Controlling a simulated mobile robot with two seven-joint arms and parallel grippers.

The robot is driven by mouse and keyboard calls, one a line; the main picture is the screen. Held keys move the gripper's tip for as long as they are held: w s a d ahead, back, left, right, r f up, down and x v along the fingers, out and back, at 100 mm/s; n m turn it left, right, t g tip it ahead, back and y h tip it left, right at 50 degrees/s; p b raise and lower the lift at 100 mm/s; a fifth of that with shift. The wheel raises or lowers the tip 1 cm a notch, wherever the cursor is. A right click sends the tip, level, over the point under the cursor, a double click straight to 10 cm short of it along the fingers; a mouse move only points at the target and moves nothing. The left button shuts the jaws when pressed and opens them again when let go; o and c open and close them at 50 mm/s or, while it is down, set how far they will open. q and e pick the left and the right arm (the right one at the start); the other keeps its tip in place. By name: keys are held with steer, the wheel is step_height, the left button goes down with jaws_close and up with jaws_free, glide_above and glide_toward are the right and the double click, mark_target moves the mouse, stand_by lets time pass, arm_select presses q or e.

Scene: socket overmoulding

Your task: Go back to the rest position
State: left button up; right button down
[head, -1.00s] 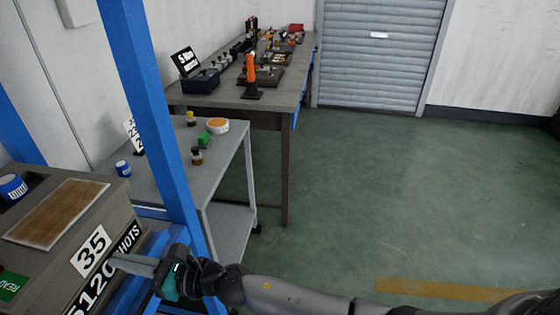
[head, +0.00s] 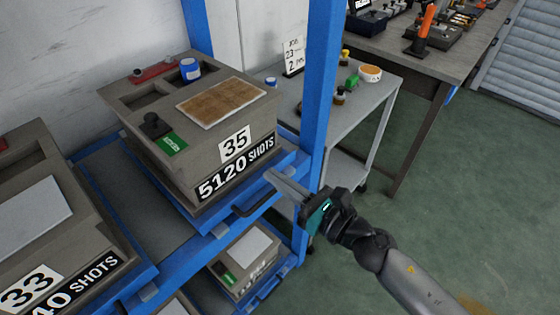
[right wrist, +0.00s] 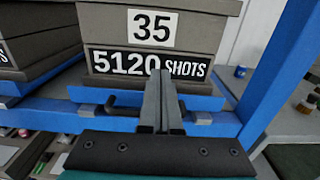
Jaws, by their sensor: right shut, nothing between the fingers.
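My right gripper (head: 272,180) is shut and empty. Its arm comes in from the lower right in the head view. Its fingertips are close to the front of the blue shelf tray under the grey mould box numbered 35 (head: 188,160), near the dark handle (head: 262,203). In the right wrist view the closed fingers (right wrist: 161,80) stand in front of the "5120 SHOTS" label (right wrist: 150,63). I cannot tell whether they touch the tray. My left gripper is not in view.
A blue rack post (head: 318,95) stands just beyond the gripper. A second mould box, 33 (head: 95,225), sits at left, and another box (head: 245,255) below. A grey cart (head: 375,105) and a workbench (head: 450,65) stand behind. The green floor (head: 480,160) at right is clear.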

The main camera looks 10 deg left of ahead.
steer(key=s+d+f+m+h+p, duration=0.1)
steer(key=d+f+m+h+p, duration=0.4)
steer(key=d+f+m, duration=0.6)
steer(key=s+d+f+m+h+p, duration=0.25)
steer(key=d+f+m+h, duration=0.4)
steer(key=f+m, duration=0.55)
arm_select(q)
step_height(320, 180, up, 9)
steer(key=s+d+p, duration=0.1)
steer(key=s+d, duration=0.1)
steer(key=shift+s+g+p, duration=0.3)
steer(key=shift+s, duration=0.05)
arm_select(e)
steer(key=s+d+f+m+g+h, duration=0.1)
steer(key=s+f+m, duration=0.4)
steer(key=s, duration=0.6)
steer(key=s+d+f+m+g+h, duration=0.1)
steer(key=s+d+f+m+g, duration=0.2)
steer(key=s+m, duration=0.6)
steer(key=s+d+f+m+g+h, duration=0.1)
steer(key=s+f+m+g, duration=0.4)
steer(key=s, duration=0.8)
steer(key=shift+s+d+f+m+g, duration=0.15)
steer(key=shift+d+f+m+g, duration=0.15)
steer(key=shift+d+f+m, duration=0.55)
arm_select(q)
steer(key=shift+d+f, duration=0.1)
arm_select(e)
steer(key=shift+a+m, duration=0.25)
steer(key=shift+m, duration=0.1)
